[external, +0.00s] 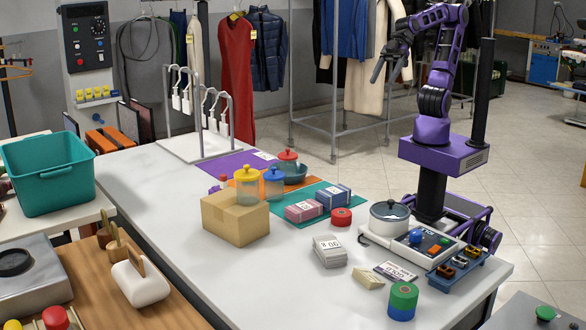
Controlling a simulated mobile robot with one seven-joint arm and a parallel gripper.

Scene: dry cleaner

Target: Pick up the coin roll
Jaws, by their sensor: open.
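My purple arm stands at the right end of the white table (185,215). My gripper (386,72) is raised high above the table's far side, empty, its dark fingers apart and pointing down. I cannot tell for certain which object is the coin roll. My gripper is well away from both and touches nothing.
A white tag rack (231,115) stands at the back. The table's left front is clear.

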